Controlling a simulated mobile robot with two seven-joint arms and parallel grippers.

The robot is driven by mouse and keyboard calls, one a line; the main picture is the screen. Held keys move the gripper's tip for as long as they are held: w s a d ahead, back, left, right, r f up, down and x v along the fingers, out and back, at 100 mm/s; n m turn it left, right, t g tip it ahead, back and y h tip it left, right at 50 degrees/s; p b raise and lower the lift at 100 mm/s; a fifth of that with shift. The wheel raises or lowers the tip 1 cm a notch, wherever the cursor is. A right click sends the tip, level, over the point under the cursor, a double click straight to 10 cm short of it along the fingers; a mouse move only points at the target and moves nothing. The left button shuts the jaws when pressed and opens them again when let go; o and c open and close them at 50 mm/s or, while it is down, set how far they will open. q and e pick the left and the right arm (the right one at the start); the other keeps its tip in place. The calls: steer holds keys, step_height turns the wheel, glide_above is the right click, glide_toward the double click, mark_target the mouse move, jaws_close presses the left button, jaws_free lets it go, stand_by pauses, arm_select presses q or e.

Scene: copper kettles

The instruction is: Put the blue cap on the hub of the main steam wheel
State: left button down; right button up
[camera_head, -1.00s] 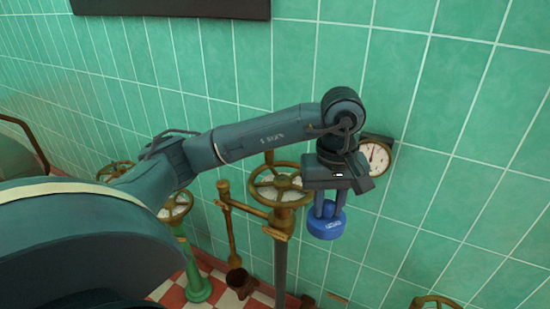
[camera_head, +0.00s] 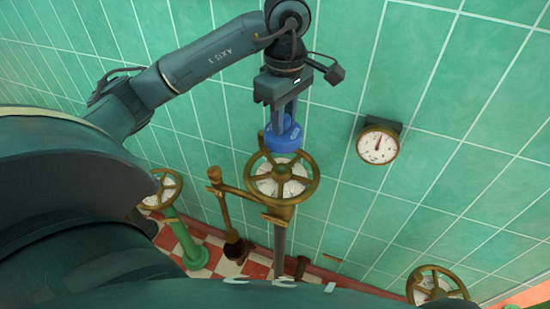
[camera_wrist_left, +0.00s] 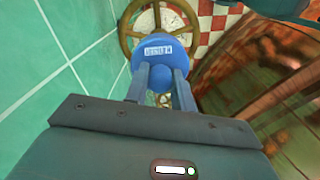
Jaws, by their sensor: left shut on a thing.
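The blue cap (camera_head: 284,139) is held between the fingers of my left gripper (camera_head: 283,122). In the left wrist view the cap (camera_wrist_left: 153,48) shows a white label, and the left gripper (camera_wrist_left: 160,80) is shut on it. A brass handwheel (camera_head: 281,179) with a pale hub plate stands on a post just below the cap in the head view. In the wrist view the handwheel (camera_wrist_left: 127,42) lies beyond the cap, which hides much of its middle. I cannot tell the exact gap between cap and wheel. My right gripper is not in view.
A round gauge (camera_head: 378,145) is on the tiled wall (camera_head: 440,130) to the right. Another handwheel (camera_head: 164,189) tops a green post at the left. A further brass wheel (camera_head: 436,286) is at the lower right. A brass lever (camera_head: 222,190) stands beside the middle wheel.

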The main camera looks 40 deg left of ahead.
arm_select(q)
steer(key=shift+a+f, duration=0.1)
steer(key=shift+f, duration=0.1)
step_height(320, 180, down, 9)
steer(key=shift+r+p, duration=0.1)
steer(key=shift+p, duration=0.6)
steer(key=shift+f, duration=0.4)
steer(key=shift+f+b, duration=0.2)
steer(key=shift+b, duration=0.1)
steer(key=c, duration=1.2)
jaws_free()
steer(key=shift+o, duration=0.2)
step_height(320, 180, up, 12)
steer(key=shift+r+b, duration=0.25)
steer(key=shift+b, duration=0.05)
